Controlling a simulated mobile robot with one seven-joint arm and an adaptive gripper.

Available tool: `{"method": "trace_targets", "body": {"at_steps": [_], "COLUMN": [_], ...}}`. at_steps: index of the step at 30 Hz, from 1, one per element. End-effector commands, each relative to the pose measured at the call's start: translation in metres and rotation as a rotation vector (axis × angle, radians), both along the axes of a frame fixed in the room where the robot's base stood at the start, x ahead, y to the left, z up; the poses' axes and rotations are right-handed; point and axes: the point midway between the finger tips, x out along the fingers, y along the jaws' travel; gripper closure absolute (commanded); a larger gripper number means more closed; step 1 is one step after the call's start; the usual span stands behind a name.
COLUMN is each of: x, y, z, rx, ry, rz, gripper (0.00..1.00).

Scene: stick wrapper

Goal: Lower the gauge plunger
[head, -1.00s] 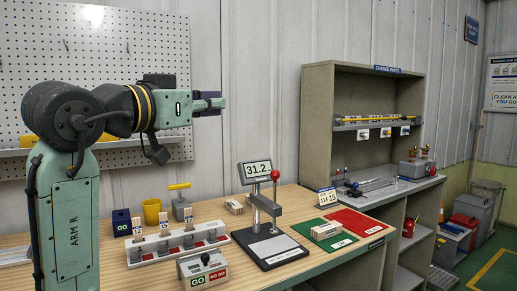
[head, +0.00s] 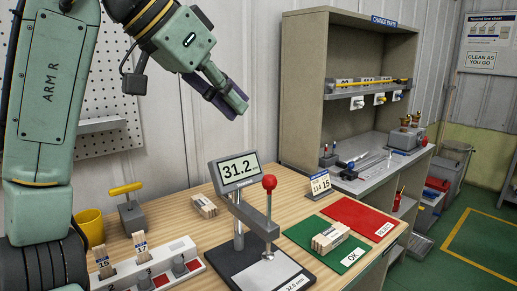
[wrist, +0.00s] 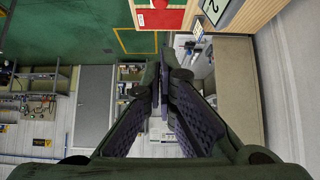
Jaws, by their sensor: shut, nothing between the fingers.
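The gauge stands on the wooden bench in the head view. Its tilted display (head: 237,170) reads 31.2. The red ball knob (head: 269,182) tops the thin plunger rod at the end of the gauge's grey arm (head: 250,217). My gripper (head: 240,106) is shut and empty, pointing down to the right, above and behind the display in the picture and apart from the knob. In the wrist view my fingers (wrist: 157,95) meet; a corner of the display (wrist: 217,10) shows at the top.
A green OK mat (head: 316,240) with a wooden block bundle (head: 331,237) and a red mat (head: 357,218) lie right of the gauge. Another bundle (head: 204,206) lies behind it. A slotted white rack (head: 150,268), yellow cup (head: 90,227) and yellow-handled tool (head: 128,200) are left.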

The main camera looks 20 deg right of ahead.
Motion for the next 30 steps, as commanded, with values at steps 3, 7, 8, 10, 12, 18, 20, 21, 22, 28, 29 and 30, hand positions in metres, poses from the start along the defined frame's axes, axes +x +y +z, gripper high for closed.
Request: {"method": "trace_targets", "body": {"at_steps": [3, 7, 8, 10, 12, 18, 20, 21, 22, 28, 29, 30], "x": [0.003, 0.007, 0.009, 0.012, 0.016, 0.025, 0.024, 0.024, 0.024, 0.024, 0.024, 0.024], "y": [-0.006, -0.02, -0.024, -0.035, -0.045, -0.066, -0.065, -0.065, -0.065, -0.066, -0.066, -0.066], "z": [-0.006, -0.021, -0.025, -0.036, -0.047, -0.077, -0.087, -0.092, -0.096, -0.109, -0.11, -0.11], "rx": [0.0, 0.0, 0.0, 0.001, 0.0, -0.001, -0.001, -0.002, -0.002, -0.001, -0.001, -0.002], "ry": [0.001, 0.002, 0.002, 0.001, 0.002, 0.003, 0.002, 0.002, 0.002, 0.0, 0.0, 0.0], "rz": [-0.001, -0.002, -0.001, -0.002, -0.001, 0.001, 0.001, 0.001, 0.001, 0.001, 0.001, 0.001], "gripper": [1.0, 1.0, 1.0, 1.0, 1.0, 1.0, 1.0, 1.0, 1.0, 1.0, 1.0, 1.0]}}
